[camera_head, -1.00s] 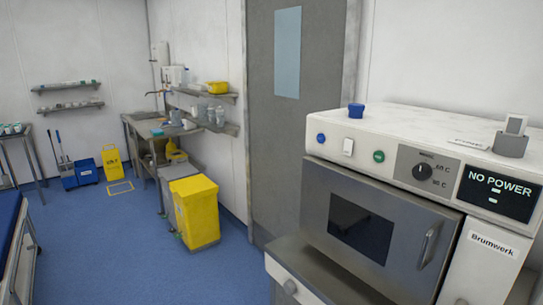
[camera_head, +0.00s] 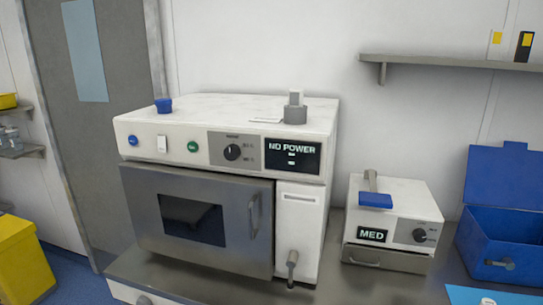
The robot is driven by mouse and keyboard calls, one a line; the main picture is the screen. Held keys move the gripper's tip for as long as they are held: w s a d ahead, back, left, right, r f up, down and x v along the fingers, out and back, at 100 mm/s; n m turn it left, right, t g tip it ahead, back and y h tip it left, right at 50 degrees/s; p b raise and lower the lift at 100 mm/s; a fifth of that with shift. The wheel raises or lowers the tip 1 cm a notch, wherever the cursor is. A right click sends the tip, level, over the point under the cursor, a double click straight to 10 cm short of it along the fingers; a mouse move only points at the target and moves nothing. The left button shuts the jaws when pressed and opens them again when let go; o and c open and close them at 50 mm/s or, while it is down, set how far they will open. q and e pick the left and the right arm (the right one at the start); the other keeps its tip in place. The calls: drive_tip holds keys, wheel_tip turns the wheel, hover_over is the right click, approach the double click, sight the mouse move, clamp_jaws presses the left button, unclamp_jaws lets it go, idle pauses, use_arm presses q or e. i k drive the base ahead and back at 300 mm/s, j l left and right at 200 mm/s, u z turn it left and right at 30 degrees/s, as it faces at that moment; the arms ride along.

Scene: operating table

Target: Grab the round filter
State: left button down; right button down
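I cannot pick out the round filter for certain. A small white round piece (camera_head: 488,301) on the light blue mat (camera_head: 465,293) is cut off by the bottom edge. Neither of my grippers is in view.
The oven's door (camera_head: 200,220) is shut and its display (camera_head: 292,156) reads NO POWER. A smaller white device (camera_head: 395,192) marked MED bears a blue-headed tool (camera_head: 375,199). An open blue box (camera_head: 500,245) stands at right. A shelf (camera_head: 450,62) hangs above. Yellow bin (camera_head: 22,265) at left.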

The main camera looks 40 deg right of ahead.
sight(295, 96)
drive_tip(key=k+z, duration=0.15)
drive_tip(key=z, duration=1.1)
drive_tip(key=j, duration=0.25)
